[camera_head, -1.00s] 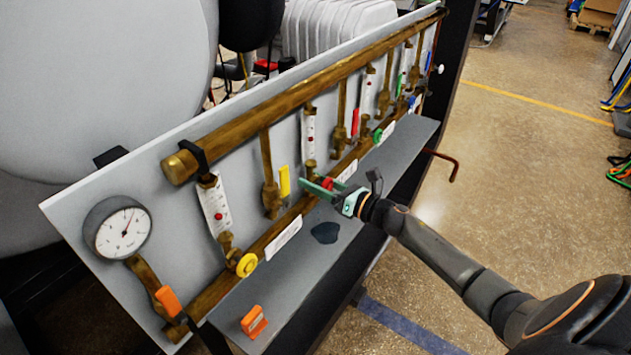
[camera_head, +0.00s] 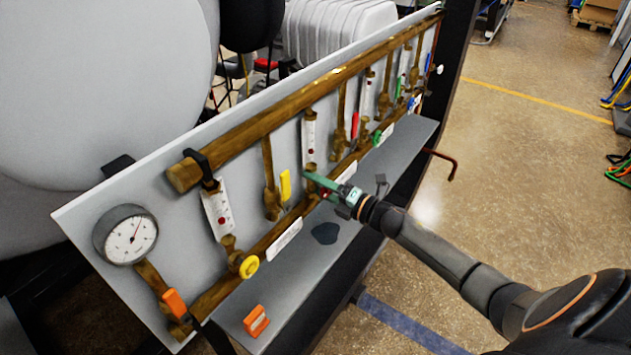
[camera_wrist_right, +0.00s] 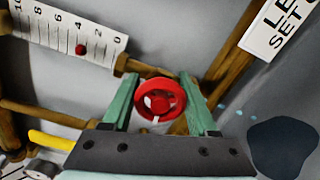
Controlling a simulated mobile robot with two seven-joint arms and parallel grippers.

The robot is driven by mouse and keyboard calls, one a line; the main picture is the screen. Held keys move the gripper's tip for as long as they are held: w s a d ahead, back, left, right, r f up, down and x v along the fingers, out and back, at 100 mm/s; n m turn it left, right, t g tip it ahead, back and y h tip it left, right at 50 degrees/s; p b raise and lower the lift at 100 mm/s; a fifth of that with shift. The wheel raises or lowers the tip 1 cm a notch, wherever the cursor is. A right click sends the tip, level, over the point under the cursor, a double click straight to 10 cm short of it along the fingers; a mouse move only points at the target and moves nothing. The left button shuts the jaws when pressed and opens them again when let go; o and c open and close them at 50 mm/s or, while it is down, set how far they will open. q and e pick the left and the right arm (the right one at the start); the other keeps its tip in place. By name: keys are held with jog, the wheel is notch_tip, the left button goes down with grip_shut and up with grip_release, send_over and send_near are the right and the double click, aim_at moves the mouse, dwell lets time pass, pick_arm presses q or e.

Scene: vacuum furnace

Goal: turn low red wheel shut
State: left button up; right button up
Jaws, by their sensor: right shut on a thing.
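The low red wheel (camera_wrist_right: 160,101) shows in the right wrist view as a round handwheel with spokes, on a brass valve under a flow tube. My right gripper (camera_head: 320,184) has its two green fingers on opposite sides of the wheel's rim and is shut on it. In the head view only a bit of red shows by the fingers, as the gripper hides most of the wheel. I cannot tell from the picture how far the wheel is turned. My left gripper is in neither view.
The panel has a pressure gauge (camera_head: 126,235), a yellow wheel (camera_head: 249,267), a yellow lever (camera_head: 285,186) and a green wheel (camera_head: 377,138). An orange block (camera_head: 256,321) stands on the grey shelf (camera_head: 290,285). A dark stain (camera_head: 325,233) lies there too. Open floor is at right.

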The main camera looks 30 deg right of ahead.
jog(key=m+p, duration=0.1)
jog(key=m, duration=0.2)
jog(key=shift+m, duration=0.4)
jog(key=shift+m+p, duration=0.35)
jog(key=shift+m, duration=0.65)
jog(key=m+p, duration=0.1)
jog(key=m, duration=0.2)
jog(key=shift+r+m, duration=0.1)
jog(key=shift+m, duration=0.2)
jog(key=m+p, duration=0.1)
jog(key=m, duration=0.4)
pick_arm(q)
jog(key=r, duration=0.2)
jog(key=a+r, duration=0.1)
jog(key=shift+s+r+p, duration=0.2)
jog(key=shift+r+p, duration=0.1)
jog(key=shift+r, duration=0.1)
pick_arm(e)
jog(key=m, duration=0.5)
jog(key=shift+d, duration=0.1)
jog(key=shift+m, duration=0.3)
jog(key=o, duration=1.4)
jog(key=shift+c, duration=0.2)
jog(key=shift+s, duration=0.1)
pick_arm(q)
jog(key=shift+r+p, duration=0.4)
pick_arm(e)
jog(key=v, duration=1.2)
jog(key=shift+s, duration=0.15)
